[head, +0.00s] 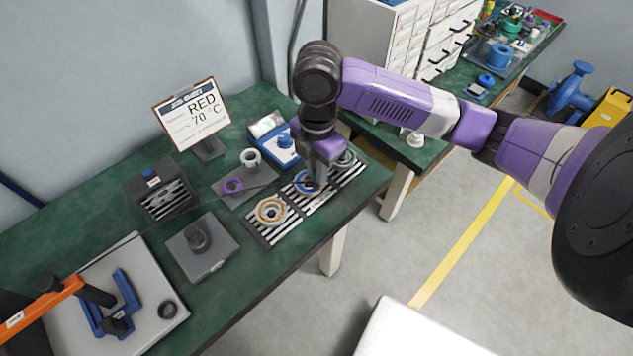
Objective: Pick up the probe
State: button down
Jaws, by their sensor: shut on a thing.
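My gripper (318,178) points down over the slotted racks near the table's right end. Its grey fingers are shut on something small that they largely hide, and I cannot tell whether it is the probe. A blue ring (299,182) lies at the fingertips, on the middle rack; whether they touch it is unclear. I cannot pick out a probe for certain elsewhere. A blue and white device with a blue knob (286,141) stands just behind and left of my gripper.
A tan ring (271,210) and a grey-green ring (347,158) lie on neighbouring racks.

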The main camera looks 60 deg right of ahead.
notch_tip(320, 180, up, 20)
jog(key=p, duration=0.1)
dwell(0.5)
